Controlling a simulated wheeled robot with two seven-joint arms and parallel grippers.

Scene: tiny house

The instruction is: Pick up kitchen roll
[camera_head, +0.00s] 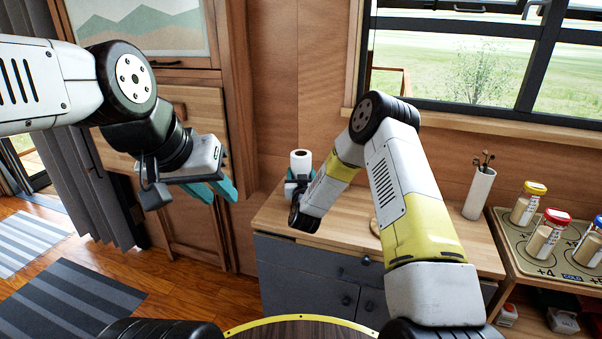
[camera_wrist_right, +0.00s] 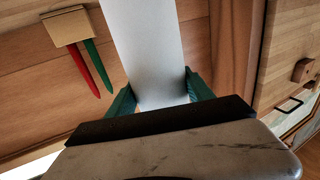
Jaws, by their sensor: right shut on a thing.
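In the right wrist view the white roll (camera_wrist_right: 148,50) runs up between the two teal fingers. My right gripper (camera_wrist_right: 160,95) is shut on it, one finger on each side. In the head view my right arm mostly hides that gripper, and the roll's lower part is hidden. My left gripper (camera_head: 222,190) is held up at the left, away from the counter, with its teal fingers apart and nothing between them.
The wooden counter (camera_head: 340,225) stands over grey drawers below the window. A white cylindrical holder (camera_head: 479,193) stands at its right. A side shelf (camera_head: 520,240) holds several jars with coloured lids. A red and green item (camera_wrist_right: 85,60) shows in the wrist view.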

